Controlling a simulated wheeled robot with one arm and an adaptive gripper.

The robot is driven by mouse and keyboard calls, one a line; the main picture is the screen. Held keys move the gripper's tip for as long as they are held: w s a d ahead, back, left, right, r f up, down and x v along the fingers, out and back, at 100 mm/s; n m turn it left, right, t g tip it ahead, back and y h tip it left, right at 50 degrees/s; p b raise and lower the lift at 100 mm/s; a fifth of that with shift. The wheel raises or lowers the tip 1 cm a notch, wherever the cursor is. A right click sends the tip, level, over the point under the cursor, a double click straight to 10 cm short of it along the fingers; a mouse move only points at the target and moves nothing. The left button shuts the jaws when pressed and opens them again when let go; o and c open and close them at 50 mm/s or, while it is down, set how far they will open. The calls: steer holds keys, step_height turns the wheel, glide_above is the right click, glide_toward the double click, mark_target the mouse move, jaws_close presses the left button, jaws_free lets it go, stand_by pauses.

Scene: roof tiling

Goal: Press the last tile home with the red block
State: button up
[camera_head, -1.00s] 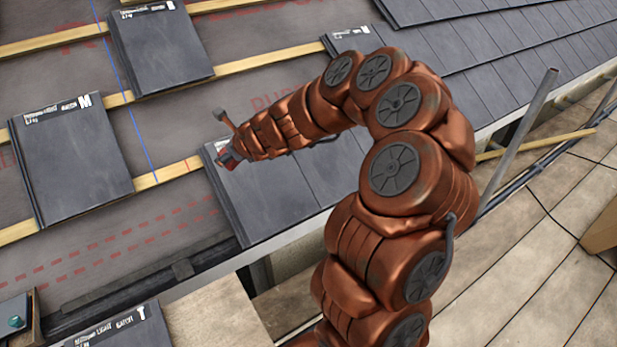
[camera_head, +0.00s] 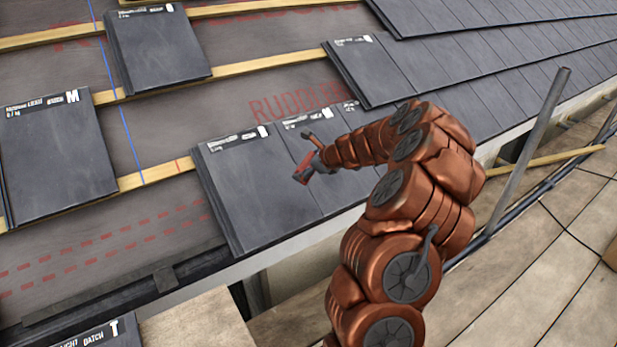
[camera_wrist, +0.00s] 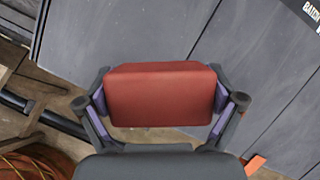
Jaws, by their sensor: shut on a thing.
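My gripper (camera_head: 312,170) is shut on the red block (camera_wrist: 160,95), which fills the middle of the wrist view between the two fingers. The block (camera_head: 303,175) also shows small in the head view, above the tiles of the lowest row. The end tile of that row (camera_head: 240,195) is dark grey with a white printed label on its upper edge, and lies flush beside its neighbour as far as I can see. The block is over the right part of this tile or the seam; whether it touches the surface I cannot tell.
Tile stacks marked M (camera_head: 55,160) and T (camera_head: 90,335) stand left and at the lower left, with another stack (camera_head: 160,50) at the upper left. Wooden battens (camera_head: 150,175) cross the membrane. A metal pole (camera_head: 525,150) rises on the right beside the scaffold boards (camera_head: 530,240).

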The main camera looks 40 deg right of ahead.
steer(key=shift+s+d+f, duration=0.15)
steer(key=shift+d+f, duration=0.25)
steer(key=b, duration=0.6)
glide_toward(293, 185)
steer(key=w+a+r, duration=0.1)
steer(key=w, duration=0.1)
steer(key=shift+s, duration=0.15)
steer(key=shift+r, duration=0.15)
stand_by(0.4)
stand_by(0.6)
steer(key=shift+w+d+f, duration=0.1)
steer(key=shift+w+f, duration=0.4)
steer(key=shift+f, duration=0.4)
steer(key=shift+w+f, duration=0.5)
steer(key=shift+f, duration=0.45)
steer(key=shift+w+d+f, duration=0.1)
steer(key=shift+w+f, duration=0.4)
steer(key=shift+f, duration=0.4)
steer(key=shift+a+r, duration=0.1)
